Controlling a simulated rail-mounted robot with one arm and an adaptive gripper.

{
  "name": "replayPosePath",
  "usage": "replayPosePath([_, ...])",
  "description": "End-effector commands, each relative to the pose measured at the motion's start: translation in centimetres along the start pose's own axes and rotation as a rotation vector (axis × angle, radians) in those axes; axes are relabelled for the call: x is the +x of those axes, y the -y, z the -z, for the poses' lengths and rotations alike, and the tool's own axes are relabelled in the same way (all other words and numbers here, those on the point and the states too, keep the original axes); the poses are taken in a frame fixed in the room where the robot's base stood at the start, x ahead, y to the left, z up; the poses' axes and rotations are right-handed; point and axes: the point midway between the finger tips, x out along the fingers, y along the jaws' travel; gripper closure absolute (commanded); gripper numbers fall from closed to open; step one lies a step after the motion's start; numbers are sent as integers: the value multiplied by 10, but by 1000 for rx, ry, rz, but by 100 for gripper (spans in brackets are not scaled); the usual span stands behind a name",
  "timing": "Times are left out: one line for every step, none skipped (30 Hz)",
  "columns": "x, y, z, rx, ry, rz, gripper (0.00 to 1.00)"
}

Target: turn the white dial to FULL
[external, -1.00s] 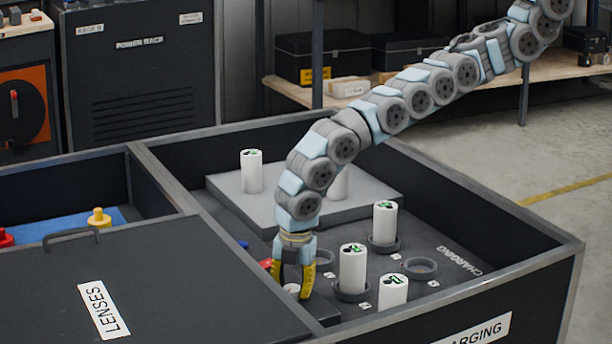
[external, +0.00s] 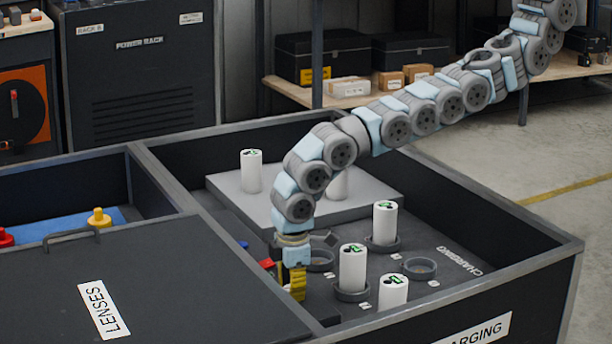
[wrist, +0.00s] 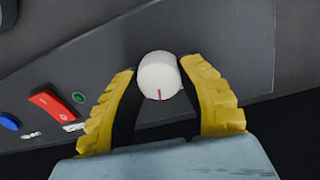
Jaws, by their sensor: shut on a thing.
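The white dial (wrist: 159,76) is between the yellow fingers of my gripper in the wrist view. A short red mark on it points toward the bottom of that picture. My gripper (wrist: 160,85) is shut on the dial, with a finger against each side. In the external view my gripper (external: 297,290) points down at the panel in the charging tote, and its fingers hide the dial. No FULL lettering is readable in either view.
A red switch (wrist: 54,103), a green button (wrist: 78,97) and a blue button (wrist: 9,122) lie left of the dial. White cylinders stand close to the right of my gripper, one in a round holder (external: 351,292). The LENSES lid (external: 150,285) is at left.

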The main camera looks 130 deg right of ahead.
Motion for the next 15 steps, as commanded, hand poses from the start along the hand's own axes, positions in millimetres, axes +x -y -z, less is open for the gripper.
replayPosePath([4,2,0,40,2,1,96])
replayPosePath([4,2,0,66,3,1,96])
replayPosePath([3,2,0,102,5,1,96])
replayPosePath([3,1,1,128,6,1,96])
replayPosePath([3,1,1,155,7,0,96])
replayPosePath([4,0,1,188,10,0,96])
replayPosePath([4,1,0,211,11,0,96])
replayPosePath([4,1,0,233,13,0,96])
replayPosePath([4,1,0,262,15,1,96])
replayPosePath([4,1,0,283,16,1,96])
replayPosePath([4,1,0,303,18,1,96])
replayPosePath([4,1,0,327,20,1,96])
replayPosePath([4,0,0,346,21,1,96])
replayPosePath([4,0,0,361,22,1,96])
replayPosePath([4,0,0,382,24,1,96])
